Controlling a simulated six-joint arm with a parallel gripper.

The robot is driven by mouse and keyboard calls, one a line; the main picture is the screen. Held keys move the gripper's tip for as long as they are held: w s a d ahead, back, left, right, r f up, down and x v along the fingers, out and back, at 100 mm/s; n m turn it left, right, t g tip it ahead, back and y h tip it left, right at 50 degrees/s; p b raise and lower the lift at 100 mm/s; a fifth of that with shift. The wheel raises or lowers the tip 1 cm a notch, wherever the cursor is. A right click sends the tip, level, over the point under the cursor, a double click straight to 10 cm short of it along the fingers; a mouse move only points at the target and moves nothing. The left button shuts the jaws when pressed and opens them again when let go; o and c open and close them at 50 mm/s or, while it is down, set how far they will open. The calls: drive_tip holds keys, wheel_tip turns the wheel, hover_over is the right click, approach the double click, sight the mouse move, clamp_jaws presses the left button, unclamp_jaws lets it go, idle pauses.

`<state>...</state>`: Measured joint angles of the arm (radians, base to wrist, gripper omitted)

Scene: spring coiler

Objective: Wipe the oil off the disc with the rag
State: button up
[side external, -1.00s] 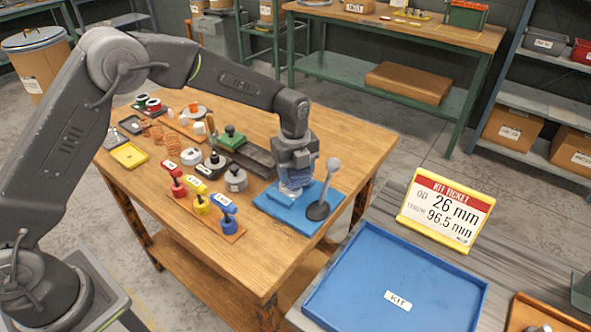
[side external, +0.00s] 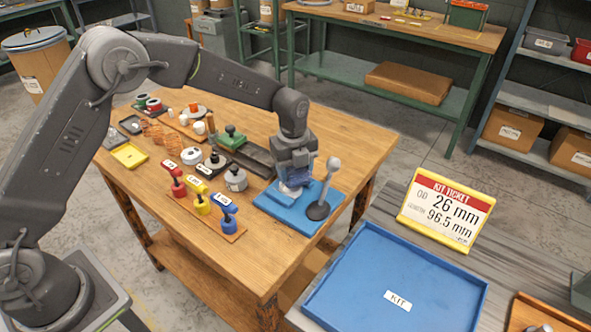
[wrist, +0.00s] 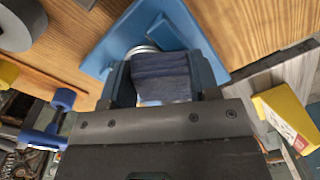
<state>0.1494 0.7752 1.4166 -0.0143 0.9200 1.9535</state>
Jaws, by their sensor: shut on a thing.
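My gripper (side external: 291,183) is shut on a folded dark blue rag and points down over the blue plate at the right end of the wooden bench. In the wrist view the rag (wrist: 163,76) sits between the two fingers. A pale metal disc (side external: 288,191) shows under the rag on the blue plate (side external: 272,208); only its edge shows, also in the wrist view (wrist: 143,49). The rag is at or just above the disc; I cannot tell if they touch. Most of the disc is hidden, and no oil can be made out.
A lever with a grey knob (side external: 333,163) and black base stands on the plate close right of my gripper. Red, yellow and blue handled tools (side external: 223,204) stand to the left. A blue kit tray (side external: 345,316) and kit ticket (side external: 446,209) are on the right-hand table.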

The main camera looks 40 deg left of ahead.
drive_tip(key=shift+r, duration=0.1)
drive_tip(key=shift+r, duration=3.45)
